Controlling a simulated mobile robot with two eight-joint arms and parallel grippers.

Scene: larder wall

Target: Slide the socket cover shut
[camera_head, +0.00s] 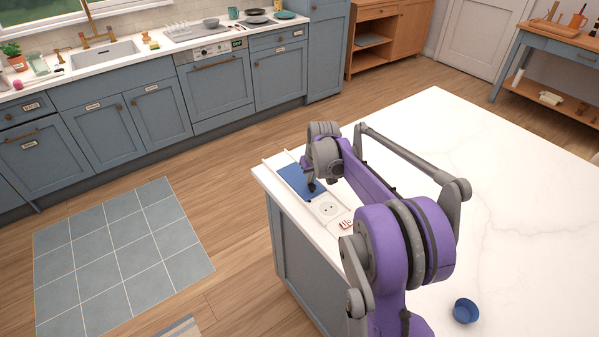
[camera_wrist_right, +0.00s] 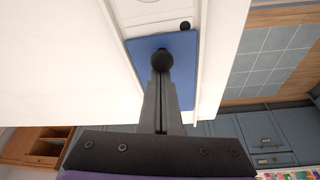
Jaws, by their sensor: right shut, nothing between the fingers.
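The socket cover (camera_head: 292,178) is a flat blue plate in a white track on the island's worktop, near its left end. The white round socket (camera_head: 328,208) lies uncovered beside it, towards the front. My right gripper (camera_head: 311,186) is shut and empty, pointing down at the cover. In the right wrist view the blue cover (camera_wrist_right: 184,72) lies under the fingertips (camera_wrist_right: 162,62), and a dark round shape shows at the tips. I cannot tell whether they touch the cover. The socket's edge (camera_wrist_right: 148,2) shows at the top there. My left gripper is not in view.
The white worktop (camera_head: 500,190) is mostly clear to the right. A small red and white item (camera_head: 346,224) lies near the socket. A blue bowl (camera_head: 466,311) stands at the front. A small black knob (camera_wrist_right: 185,26) shows near the cover's edge in the wrist view.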

